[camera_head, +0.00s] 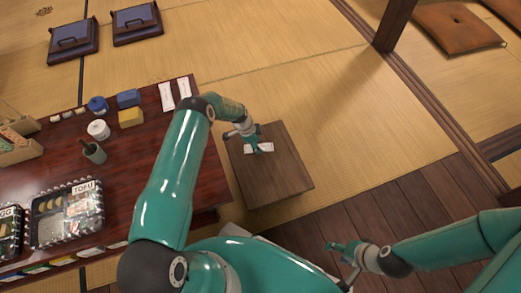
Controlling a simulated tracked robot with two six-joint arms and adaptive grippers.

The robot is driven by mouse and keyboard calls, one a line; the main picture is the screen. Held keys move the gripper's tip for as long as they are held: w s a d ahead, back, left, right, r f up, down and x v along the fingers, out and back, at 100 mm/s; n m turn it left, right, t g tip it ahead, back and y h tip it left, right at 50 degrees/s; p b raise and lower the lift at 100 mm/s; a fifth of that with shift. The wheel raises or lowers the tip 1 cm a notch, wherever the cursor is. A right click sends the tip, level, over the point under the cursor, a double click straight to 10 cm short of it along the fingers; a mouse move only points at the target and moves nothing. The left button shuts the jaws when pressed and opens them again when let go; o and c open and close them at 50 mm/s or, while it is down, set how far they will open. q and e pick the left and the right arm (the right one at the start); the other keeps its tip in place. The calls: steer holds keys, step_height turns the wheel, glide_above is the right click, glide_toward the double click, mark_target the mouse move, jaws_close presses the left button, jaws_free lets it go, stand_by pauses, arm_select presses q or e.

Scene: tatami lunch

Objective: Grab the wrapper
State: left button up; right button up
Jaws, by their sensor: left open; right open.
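A small white wrapper (265,149) lies on a low square wooden table (280,180) near the middle of the view. My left gripper (253,147) is open over the wrapper's left part and hides some of it. I cannot tell whether its fingers touch the wrapper. Two more white wrapped strips (175,92) lie at the top right corner of the dark red table. My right gripper (336,248) is open and empty over the dark plank floor at the lower right.
The long dark red table (140,165) on the left holds a green cup (94,152), a white jar (98,130), blue and yellow blocks and a tofu tray (68,212). A wooden post (393,25) stands at the upper right. Tatami beyond the small table is clear.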

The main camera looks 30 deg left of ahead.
arm_select(q)
steer(key=shift+w+d+f, duration=0.1)
steer(key=shift+d+f, duration=0.1)
steer(key=shift+f, duration=0.35)
steer(key=c, duration=0.4)
steer(key=shift+r, duration=0.15)
